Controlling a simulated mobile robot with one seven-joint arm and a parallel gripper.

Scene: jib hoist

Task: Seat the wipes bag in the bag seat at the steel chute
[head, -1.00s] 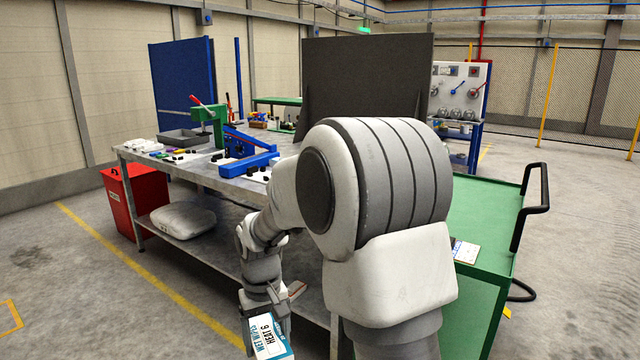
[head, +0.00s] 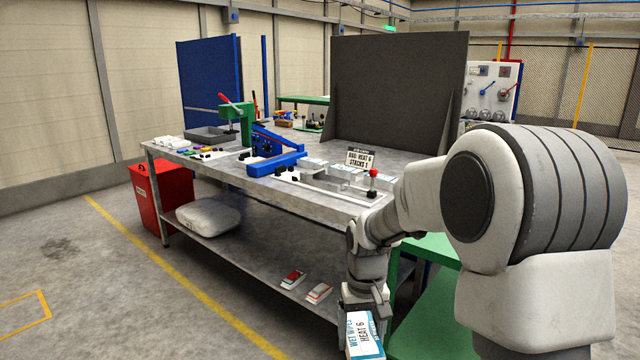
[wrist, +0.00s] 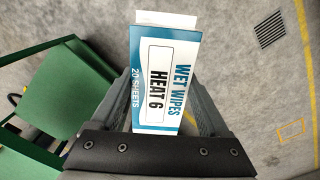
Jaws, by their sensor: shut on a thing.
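The wipes bag (head: 364,338) is a white and blue pack marked WET WIPES HEAT 6. My gripper (head: 366,312) is shut on it, low in front of the workbench and apart from it. In the wrist view the bag (wrist: 163,85) stands out between the two fingers of my gripper (wrist: 165,108). A low grey metal channel (head: 328,190), which looks like the steel chute, lies on the bench top near its right front. A sign behind it (head: 360,158) reads BAG: HEAT 6, STACKS 1. I cannot make out the bag seat clearly.
The steel workbench (head: 250,187) carries a red-knobbed post (head: 373,180), a blue fixture (head: 273,163) and a dark upright panel (head: 395,95). Two small packs (head: 293,279) lie on its lower shelf. A green cart (head: 430,325) stands right. Floor at left is clear.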

